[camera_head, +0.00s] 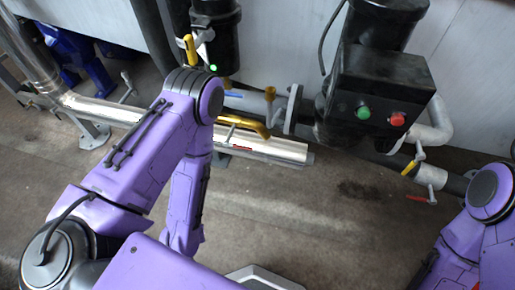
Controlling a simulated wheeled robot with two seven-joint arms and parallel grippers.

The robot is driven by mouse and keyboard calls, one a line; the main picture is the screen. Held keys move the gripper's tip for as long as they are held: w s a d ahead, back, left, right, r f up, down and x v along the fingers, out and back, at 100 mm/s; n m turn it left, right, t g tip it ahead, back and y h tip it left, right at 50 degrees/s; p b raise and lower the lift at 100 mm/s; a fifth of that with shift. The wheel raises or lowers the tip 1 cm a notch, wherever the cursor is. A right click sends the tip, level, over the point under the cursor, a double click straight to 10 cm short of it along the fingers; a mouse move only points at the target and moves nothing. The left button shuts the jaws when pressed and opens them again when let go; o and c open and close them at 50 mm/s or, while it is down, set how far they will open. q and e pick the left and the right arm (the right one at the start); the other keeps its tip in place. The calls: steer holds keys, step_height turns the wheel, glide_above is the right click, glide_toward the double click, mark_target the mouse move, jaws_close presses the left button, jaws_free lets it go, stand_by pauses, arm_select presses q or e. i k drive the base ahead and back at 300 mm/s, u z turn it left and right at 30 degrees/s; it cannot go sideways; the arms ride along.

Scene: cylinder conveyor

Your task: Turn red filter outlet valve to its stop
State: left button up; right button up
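Two small red handles show. One red valve handle (416,198) sits low on the right, beside a grey pipe end under the black pump unit. I cannot tell from the picture which one belongs to the filter outlet. A black cylinder (219,40) with a green light stands at the top; it may be the filter. My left arm bends in front of the silver pipe, and its gripper does not show. My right arm is at the right edge; its gripper does not show.
The black pump unit (379,85) has a green button (363,113) and a red button (397,119). Yellow handles are at the top (190,50) and right (409,168). The silver pipe (269,147) runs low across the middle. The concrete floor in front is clear.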

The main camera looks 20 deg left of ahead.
mark_target(226, 144)
steer(key=k, duration=0.5)
steer(key=u, duration=0.8)
steer(key=i, duration=0.5)
